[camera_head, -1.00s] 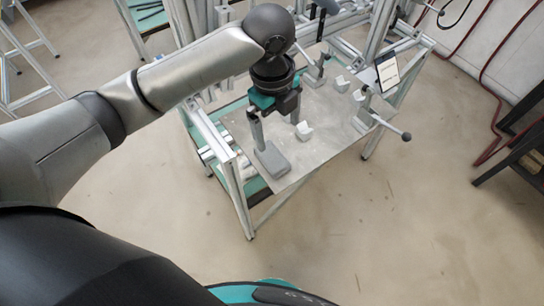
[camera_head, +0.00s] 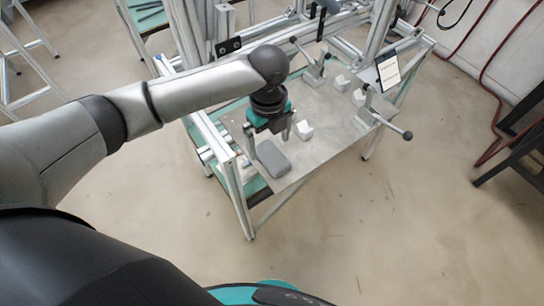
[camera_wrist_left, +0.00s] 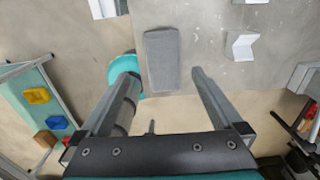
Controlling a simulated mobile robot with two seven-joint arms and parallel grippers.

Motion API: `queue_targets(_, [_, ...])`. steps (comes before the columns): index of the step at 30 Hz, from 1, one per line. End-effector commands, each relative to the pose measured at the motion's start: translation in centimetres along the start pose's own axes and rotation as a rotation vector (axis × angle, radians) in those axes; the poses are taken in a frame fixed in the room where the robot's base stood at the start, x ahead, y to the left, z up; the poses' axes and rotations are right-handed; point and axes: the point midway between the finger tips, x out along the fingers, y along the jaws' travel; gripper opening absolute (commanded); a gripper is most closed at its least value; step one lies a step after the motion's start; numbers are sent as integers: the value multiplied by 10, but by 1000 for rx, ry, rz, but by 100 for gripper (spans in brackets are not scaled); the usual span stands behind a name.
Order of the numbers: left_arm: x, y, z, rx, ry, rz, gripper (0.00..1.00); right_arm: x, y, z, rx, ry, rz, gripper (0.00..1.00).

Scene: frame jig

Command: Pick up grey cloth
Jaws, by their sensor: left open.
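The grey cloth (camera_head: 272,158) is a folded, flat, oblong pad on the near left corner of the metal tabletop. It shows whole in the left wrist view (camera_wrist_left: 161,60). My left gripper (camera_head: 268,147) points down close above the cloth. Its jaws are open and empty. In the left wrist view, the left gripper's fingertips (camera_wrist_left: 164,76) appear on either side of the cloth's near end. I cannot tell how much height is left between fingers and cloth. My right gripper is in neither view.
A white angled block (camera_head: 304,130) sits just right of the gripper; more blocks (camera_head: 341,83) lie farther back. Clamps with black knobs (camera_head: 384,120) stand on the right side of the metal tabletop (camera_head: 328,140). A tablet (camera_head: 387,70) stands at the back right. Aluminium uprights (camera_head: 190,30) rise behind.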

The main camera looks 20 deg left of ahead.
Motion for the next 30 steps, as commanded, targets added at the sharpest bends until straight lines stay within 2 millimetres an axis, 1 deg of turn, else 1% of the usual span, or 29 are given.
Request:
queue_targets(5, [26, -6, -4, 0, 2, 2, 100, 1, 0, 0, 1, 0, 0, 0])
queue_targets(9, [44, -5, -3, -1, 1, 3, 100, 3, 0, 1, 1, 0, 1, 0])
queue_targets(12, [48, -6, -3, 1, -1, 0, 100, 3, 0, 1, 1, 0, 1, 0])
queue_targets(18, [48, -6, -3, 1, -1, 0, 100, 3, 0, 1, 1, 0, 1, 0])
queue_targets(20, [48, -6, -3, 1, 0, 0, 94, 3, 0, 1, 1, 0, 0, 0])
queue_targets(30, [48, -6, -3, 0, 0, 0, 56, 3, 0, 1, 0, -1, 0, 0])
